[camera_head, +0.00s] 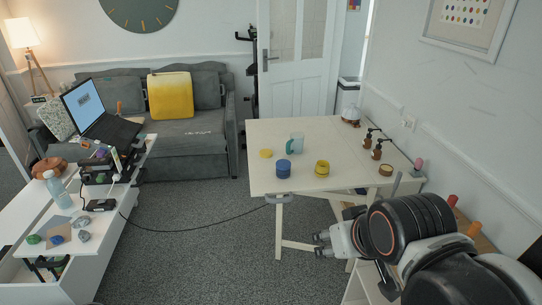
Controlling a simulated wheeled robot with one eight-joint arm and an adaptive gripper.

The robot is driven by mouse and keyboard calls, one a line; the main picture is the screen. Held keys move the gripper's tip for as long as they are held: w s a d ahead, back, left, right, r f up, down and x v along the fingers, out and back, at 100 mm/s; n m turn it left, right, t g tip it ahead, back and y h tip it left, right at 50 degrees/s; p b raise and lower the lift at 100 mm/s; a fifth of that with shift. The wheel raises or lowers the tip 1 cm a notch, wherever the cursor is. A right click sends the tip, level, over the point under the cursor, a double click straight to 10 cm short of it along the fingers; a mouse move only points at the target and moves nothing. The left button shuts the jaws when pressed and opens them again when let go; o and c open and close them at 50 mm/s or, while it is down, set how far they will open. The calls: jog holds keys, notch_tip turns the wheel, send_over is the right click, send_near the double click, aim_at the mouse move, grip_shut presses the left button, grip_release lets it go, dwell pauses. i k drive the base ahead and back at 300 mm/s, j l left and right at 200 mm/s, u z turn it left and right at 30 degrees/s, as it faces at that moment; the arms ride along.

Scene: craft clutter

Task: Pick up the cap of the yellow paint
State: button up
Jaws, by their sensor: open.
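A small flat yellow disc, which looks like the yellow paint cap (266,153), lies on the cream table (345,140) near its left side. A short yellow paint jar (322,168) stands to the right on the same table. A blue jar (283,169) stands between them, nearer the front edge. My gripper (320,244) is open and empty. In the picture it is below the table's front edge, to the right of and well apart from the cap.
A white and teal mug (297,143) stands behind the jars. Brown pump bottles (377,151) and a small round container (385,170) are at the table's right. A cable (200,229) crosses the carpet. A cluttered white desk (100,235) stands left; carpet between is otherwise clear.

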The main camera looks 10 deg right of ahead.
aim_at(265, 154)
jog(key=i+j+z, duration=0.35)
jog(key=i+j, duration=2.05)
jog(key=i+l+u, duration=0.1)
jog(key=i, duration=0.15)
